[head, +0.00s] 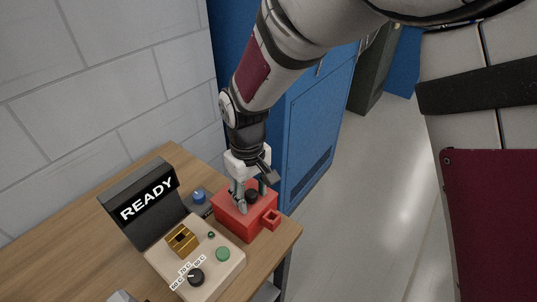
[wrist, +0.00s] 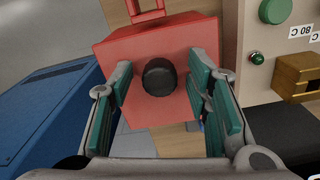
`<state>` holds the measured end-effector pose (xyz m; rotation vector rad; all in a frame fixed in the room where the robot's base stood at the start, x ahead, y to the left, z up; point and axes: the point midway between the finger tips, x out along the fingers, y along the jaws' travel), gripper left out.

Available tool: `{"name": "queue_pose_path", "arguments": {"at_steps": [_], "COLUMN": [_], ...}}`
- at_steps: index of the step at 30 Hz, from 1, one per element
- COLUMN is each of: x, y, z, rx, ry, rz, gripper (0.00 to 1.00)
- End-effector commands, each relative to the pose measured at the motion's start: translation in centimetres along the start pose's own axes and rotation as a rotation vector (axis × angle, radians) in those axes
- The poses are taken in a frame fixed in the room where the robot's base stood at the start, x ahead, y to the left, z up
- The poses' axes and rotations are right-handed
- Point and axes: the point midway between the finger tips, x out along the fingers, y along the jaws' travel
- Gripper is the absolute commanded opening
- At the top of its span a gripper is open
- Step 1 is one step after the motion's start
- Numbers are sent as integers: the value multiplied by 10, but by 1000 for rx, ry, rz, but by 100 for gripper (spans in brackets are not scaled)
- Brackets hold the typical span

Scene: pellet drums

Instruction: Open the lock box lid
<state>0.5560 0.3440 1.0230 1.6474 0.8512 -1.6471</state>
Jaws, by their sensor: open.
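The lock box (head: 234,219) is red and sits near the right end of the wooden table, with its lid (wrist: 140,53) looking shut. A black knob (wrist: 159,77) stands on the lid; it also shows in the head view (head: 252,196). A red loop-like tab (head: 271,219) sticks out from one side of the box. My gripper (head: 254,190) points down over the lid. In the wrist view its open fingers with green pads (wrist: 163,84) stand on both sides of the knob, with visible gaps. Whether the fingertips touch the lid I cannot tell.
A beige control panel (head: 207,262) with a green button, a brass-coloured block and a black dial stands beside the box. A READY display (head: 148,199) and a blue knob (head: 198,196) are behind it. A blue cabinet (head: 315,125) stands beyond the table (head: 60,238).

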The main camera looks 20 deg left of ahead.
Motion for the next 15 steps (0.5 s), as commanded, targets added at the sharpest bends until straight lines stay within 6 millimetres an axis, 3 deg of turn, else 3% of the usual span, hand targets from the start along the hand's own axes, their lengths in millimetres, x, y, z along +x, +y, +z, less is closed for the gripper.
{"name": "queue_pose_path", "arguments": {"at_steps": [5,10,15], "x": [0,0,0], "y": [0,0,0], "z": [0,0,0], "rx": [0,1,1], "ry": [0,0,0], "rz": [0,0,0], "gripper": [42,4,0]}}
